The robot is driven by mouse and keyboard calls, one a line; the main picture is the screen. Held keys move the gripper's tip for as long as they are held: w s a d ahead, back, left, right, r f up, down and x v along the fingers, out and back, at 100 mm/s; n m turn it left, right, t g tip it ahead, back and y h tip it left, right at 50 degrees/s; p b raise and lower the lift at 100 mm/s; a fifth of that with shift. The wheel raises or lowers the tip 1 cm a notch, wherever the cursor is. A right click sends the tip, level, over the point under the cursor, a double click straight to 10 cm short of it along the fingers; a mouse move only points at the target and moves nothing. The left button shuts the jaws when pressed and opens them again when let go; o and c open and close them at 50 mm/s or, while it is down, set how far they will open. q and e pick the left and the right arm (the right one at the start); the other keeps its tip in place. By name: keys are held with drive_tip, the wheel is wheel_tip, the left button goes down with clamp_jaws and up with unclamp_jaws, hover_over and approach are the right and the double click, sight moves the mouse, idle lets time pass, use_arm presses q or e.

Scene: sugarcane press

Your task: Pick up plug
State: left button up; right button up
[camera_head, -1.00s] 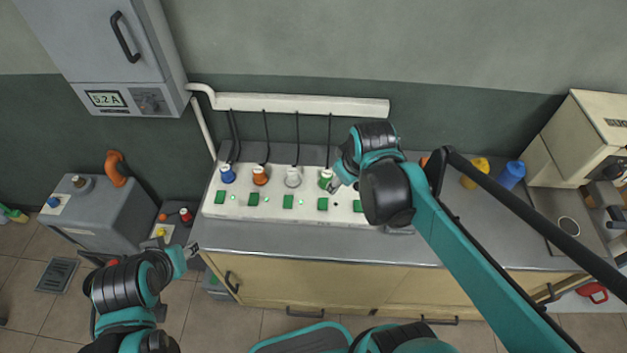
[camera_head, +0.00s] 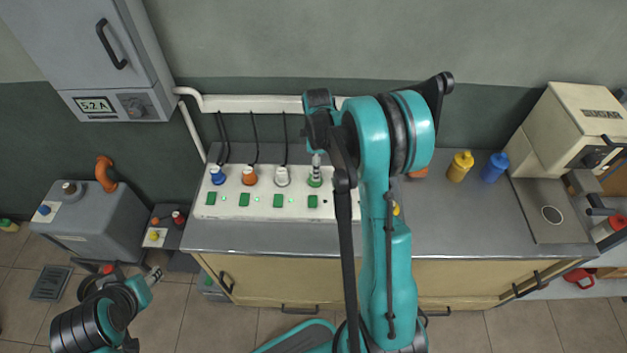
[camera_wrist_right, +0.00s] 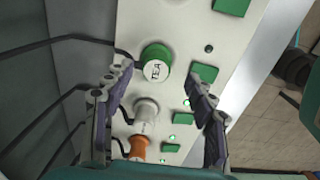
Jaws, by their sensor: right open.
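A row of round plugs stands in the white power strip (camera_head: 262,206) on the counter: blue (camera_head: 217,175), orange (camera_head: 249,176), white (camera_head: 282,176) and green (camera_head: 315,180). In the right wrist view the green plug (camera_wrist_right: 155,67), lettered "TEA", lies between the fingers of my open right gripper (camera_wrist_right: 157,82). No finger visibly touches it. The white plug (camera_wrist_right: 146,111) and orange plug (camera_wrist_right: 139,148) lie below it there. In the head view my right arm hides most of that gripper and the strip's right end. My left gripper (camera_head: 152,277) is low at left, away from the counter.
Green square switches (camera_head: 244,200) line the strip's front, and black cords rise behind the plugs to a white wall duct (camera_head: 250,103). Yellow (camera_head: 459,167) and blue (camera_head: 494,168) bottles and a cream machine (camera_head: 570,125) stand at right. The counter (camera_head: 460,220) front is clear.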

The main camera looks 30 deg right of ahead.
drive_tip(key=f, duration=0.1)
drive_tip(key=f+b, duration=0.1)
drive_tip(key=f, duration=0.3)
drive_tip(key=shift+w+b, duration=0.3)
drive_tip(key=shift+b, duration=0.05)
drive_tip(key=c, duration=1.3)
drive_tip(key=shift+r, duration=0.2)
